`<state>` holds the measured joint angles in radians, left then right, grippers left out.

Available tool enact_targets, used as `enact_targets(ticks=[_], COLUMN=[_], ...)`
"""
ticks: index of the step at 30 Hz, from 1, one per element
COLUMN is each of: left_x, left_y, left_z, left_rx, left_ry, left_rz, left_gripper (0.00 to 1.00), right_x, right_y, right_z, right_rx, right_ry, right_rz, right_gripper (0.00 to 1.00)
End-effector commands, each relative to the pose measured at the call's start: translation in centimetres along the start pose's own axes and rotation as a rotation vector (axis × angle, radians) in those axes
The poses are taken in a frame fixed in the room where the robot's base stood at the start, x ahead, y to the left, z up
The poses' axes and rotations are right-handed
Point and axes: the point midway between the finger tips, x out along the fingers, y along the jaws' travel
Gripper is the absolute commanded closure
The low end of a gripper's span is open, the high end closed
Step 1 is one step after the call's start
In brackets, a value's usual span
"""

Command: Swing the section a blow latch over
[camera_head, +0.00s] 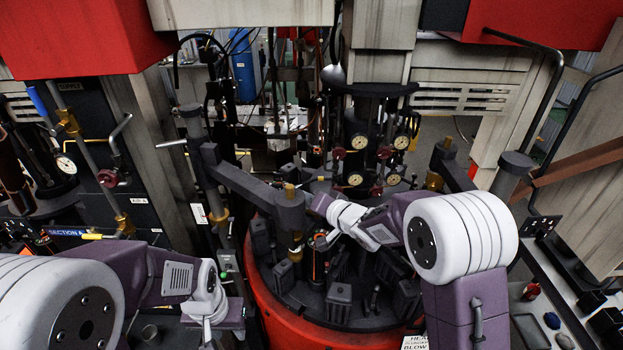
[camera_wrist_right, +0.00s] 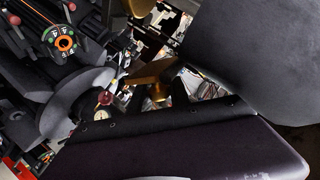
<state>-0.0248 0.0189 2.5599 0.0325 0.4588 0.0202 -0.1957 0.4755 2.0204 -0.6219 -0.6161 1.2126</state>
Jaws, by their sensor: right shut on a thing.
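A dark grey swing arm, which looks like the section a blow latch (camera_head: 248,187), reaches from an upright post at left to a thick round end with a brass top above the round mould table. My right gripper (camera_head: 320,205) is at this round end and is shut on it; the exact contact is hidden. In the right wrist view a dark rounded body (camera_wrist_right: 255,60) and a purple finger (camera_wrist_right: 190,150) fill much of the picture, with a brass piece between. My left gripper (camera_head: 215,318) is low at left, apart from the latch; its fingers cannot be made out.
The round red-based table (camera_head: 285,320) carries several dark mould blocks. Several gauges (camera_head: 360,142) stand behind it. A blue section A label (camera_head: 65,233) is at left. A second post (camera_head: 512,165) stands at right, with a bench of small items beyond.

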Motion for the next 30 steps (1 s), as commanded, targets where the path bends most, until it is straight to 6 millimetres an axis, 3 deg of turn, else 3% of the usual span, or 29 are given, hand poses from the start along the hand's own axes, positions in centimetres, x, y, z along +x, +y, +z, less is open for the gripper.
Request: enact_targets(ticks=[1,6,21,30], left_x=[-1.3,-2.1,-2.2,-2.2], left_y=[0.0,0.0,0.0,0.0], left_z=[-0.1,-0.2,-0.2,-0.2], left_rx=[0.0,0.0,0.0,0.0], left_ry=[0.0,0.0,0.0,0.0], left_rz=[0.0,0.0,0.0,0.0], left_gripper=[0.64,0.64,0.64,0.64], right_x=[-0.1,0.3,0.8,0.8], right_y=[-0.3,0.3,1.2,1.1], right_z=[-0.2,0.7,3.2,4.1], right_rx=[0.036,0.177,0.563,0.707], right_ry=[-0.022,-0.095,-0.301,-0.377], right_rz=[-0.001,-0.004,-0.006,-0.008], right_gripper=[1.0,1.0,1.0,1.0])
